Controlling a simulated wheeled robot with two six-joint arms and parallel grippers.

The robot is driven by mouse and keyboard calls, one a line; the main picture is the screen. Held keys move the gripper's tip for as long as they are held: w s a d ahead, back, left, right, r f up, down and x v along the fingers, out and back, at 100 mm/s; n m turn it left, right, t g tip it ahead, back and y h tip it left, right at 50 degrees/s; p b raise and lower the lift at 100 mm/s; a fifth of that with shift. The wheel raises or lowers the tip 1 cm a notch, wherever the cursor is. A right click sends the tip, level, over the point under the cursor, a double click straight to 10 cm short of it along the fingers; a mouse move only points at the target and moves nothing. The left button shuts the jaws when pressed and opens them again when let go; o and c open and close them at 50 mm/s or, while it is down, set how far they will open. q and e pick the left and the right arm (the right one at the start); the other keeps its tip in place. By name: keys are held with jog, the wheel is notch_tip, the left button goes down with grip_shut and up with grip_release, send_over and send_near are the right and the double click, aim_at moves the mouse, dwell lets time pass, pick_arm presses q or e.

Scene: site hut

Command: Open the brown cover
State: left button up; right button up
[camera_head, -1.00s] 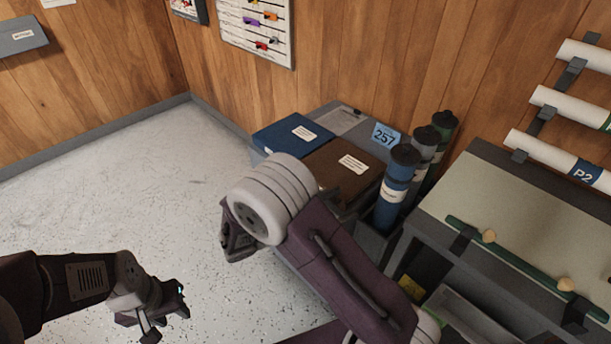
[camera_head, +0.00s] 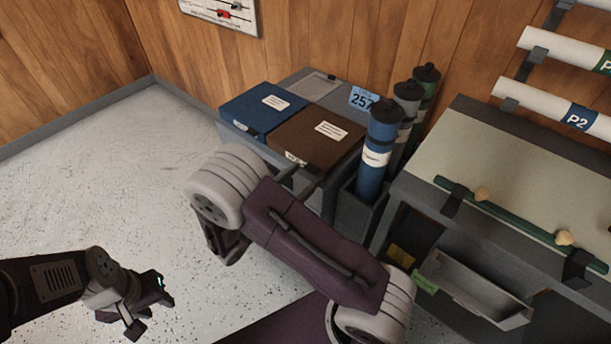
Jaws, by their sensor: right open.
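The brown cover (camera_head: 322,138) is the closed, flat top of a box, with a white label on it and a small tag at its front edge. It lies right of a blue cover (camera_head: 262,108). My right arm crosses in front. My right gripper (camera_head: 300,180) shows only as two dark, separated fingers just below the cover's front edge, partly hidden by my arm. The fingers are open; whether they touch the cover I cannot tell. My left gripper (camera_head: 152,295) hangs above the floor at lower left, away from the boxes; its jaw gap is unclear.
Blue, grey and green tubes (camera_head: 376,150) stand right of the brown cover. A plaque marked 257 (camera_head: 364,98) is behind it. A desk (camera_head: 510,165) with a green rod (camera_head: 520,227) fills the right. The floor (camera_head: 90,180) at left is clear.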

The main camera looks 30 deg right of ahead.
jog(key=shift+x, duration=0.75)
grip_shut()
dwell(0.9)
